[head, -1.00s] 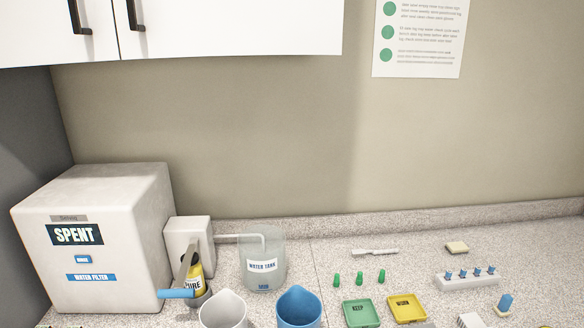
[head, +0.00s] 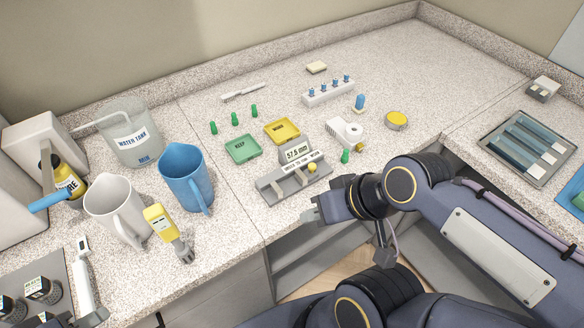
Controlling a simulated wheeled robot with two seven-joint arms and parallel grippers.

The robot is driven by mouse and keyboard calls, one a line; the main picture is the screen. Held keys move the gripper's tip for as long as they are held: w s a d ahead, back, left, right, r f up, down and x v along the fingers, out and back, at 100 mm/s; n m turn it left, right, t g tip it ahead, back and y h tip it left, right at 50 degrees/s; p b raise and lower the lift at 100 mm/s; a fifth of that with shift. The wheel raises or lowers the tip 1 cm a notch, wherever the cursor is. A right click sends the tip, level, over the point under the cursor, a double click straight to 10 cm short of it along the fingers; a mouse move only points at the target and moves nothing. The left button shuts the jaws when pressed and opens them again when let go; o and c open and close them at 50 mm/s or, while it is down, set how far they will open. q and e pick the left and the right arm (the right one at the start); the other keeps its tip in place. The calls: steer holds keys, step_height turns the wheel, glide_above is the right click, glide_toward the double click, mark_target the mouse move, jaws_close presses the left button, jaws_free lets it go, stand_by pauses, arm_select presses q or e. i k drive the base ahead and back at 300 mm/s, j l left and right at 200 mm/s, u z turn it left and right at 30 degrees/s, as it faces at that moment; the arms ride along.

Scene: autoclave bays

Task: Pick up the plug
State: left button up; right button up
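Several small parts could be the plug, and I cannot tell which is meant. Three green pegs (head: 234,119) stand at the back left of the trays. One more green peg (head: 345,156) stands near the gauge. Several blue-topped pegs sit in a white rack (head: 328,94), and a single blue peg (head: 359,101) stands beside it. My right gripper (head: 312,210) is over the counter's front edge, just in front of the gauge block, and holds nothing that I can see; its finger gap is unclear. A dark grey part at the bottom left edge may be my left gripper (head: 88,320), mostly cut off.
A gauge block (head: 290,184) with a display lies behind my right gripper. Green (head: 243,149) and yellow (head: 282,131) trays are behind it.

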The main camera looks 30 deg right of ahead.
mark_target(344, 159)
steer(key=k+l+z, duration=0.1)
steer(key=z, duration=1.25)
steer(key=k+l, duration=0.05)
